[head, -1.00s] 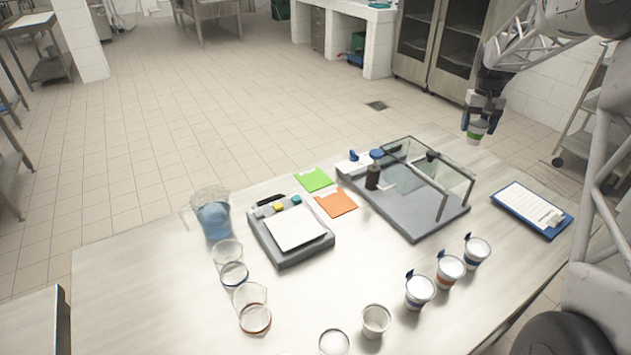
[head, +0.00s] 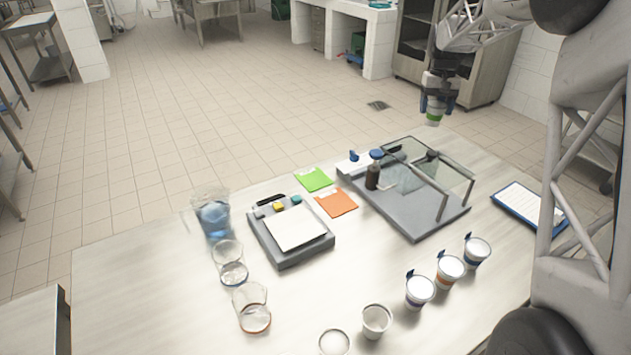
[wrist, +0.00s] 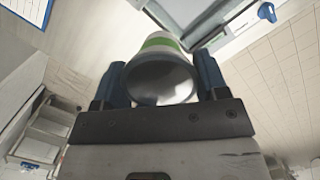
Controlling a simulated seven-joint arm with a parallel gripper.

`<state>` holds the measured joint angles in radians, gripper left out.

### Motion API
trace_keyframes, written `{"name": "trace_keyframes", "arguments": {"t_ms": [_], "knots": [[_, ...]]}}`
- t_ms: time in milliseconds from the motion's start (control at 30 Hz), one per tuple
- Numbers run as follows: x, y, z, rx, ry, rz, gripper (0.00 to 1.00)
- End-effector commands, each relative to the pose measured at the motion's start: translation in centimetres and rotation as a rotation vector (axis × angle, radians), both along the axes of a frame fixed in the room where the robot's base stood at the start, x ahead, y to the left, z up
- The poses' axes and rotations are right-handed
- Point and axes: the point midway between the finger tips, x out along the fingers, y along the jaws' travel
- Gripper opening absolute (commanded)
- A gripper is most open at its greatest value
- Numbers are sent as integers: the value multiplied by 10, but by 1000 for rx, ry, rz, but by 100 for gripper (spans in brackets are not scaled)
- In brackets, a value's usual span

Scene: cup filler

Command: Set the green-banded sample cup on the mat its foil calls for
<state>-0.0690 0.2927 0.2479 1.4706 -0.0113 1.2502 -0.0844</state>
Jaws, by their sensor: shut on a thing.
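My gripper (head: 435,104) is shut on the green-banded sample cup (head: 433,115) and holds it in the air beyond the far right part of the table. In the wrist view the cup (wrist: 160,75) sits between the blue fingers, its silvery end toward the camera and its green band partly showing. I cannot read any mark on its foil. A green mat (head: 313,180) and an orange mat (head: 336,203) lie side by side at the table's far middle. Both look empty, with a small pale label on each.
Several foil-lidded cups (head: 450,270) stand front right. A scale (head: 290,235), a jug (head: 213,218) and glass beakers (head: 252,308) stand left. A clipboard (head: 528,206) lies right.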

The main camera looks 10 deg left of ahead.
Motion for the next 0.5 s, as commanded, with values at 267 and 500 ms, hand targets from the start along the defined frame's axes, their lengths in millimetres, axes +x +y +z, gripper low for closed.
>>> {"name": "trace_keyframes", "arguments": {"t_ms": [267, 500], "knots": [[-3, 88, 13, 0, 0, 129, 42], [-30, 155, 1, -1, 2, 303, 42]]}}
